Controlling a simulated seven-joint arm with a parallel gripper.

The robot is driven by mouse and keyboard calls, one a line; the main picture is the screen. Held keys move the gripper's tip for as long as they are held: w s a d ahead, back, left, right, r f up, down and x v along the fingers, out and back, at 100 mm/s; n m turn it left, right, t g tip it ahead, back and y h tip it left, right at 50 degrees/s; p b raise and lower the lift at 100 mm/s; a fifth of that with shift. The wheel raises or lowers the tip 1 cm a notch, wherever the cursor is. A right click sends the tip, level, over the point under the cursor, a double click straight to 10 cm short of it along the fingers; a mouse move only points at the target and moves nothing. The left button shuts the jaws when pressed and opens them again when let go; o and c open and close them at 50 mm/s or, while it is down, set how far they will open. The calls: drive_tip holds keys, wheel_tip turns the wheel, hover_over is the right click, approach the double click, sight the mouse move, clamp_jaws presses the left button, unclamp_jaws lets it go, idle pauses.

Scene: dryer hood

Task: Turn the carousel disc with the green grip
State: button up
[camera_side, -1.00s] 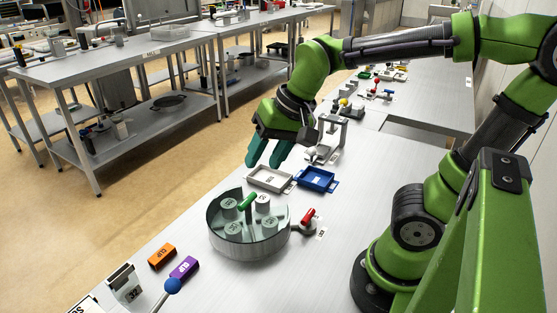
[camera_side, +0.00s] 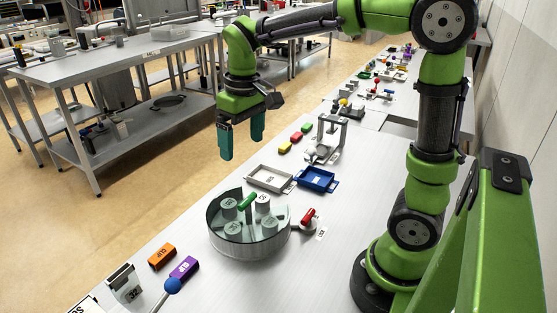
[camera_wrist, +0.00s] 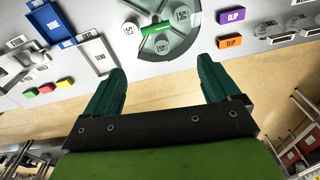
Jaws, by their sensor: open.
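The carousel disc (camera_side: 231,232) is a round drum with a grey rim and a clear top, standing on the bench with several numbered round pieces in it. Its green grip (camera_side: 247,201) is a short bar on top; it also shows in the wrist view (camera_wrist: 157,28) near the top edge.
A red-handled lever (camera_side: 308,216) stands right of the disc. A white tray (camera_side: 262,187) and a blue tray (camera_side: 318,187) lie behind it. Orange (camera_side: 161,256) and purple (camera_side: 184,268) clip blocks and a blue ball knob (camera_side: 172,286) are in front.

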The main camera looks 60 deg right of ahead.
sight(247, 199)
drive_tip(key=shift+n+g, duration=0.4)
drive_tip(key=shift+n, duration=0.1)
wheel_tip(247, 199, down, 15)
drive_tip(key=shift+w+d+f, duration=0.1)
drive_tip(key=shift+d+f, duration=0.05)
drive_tip(key=shift+c, duration=0.4)
drive_tip(key=c, duration=1.4)
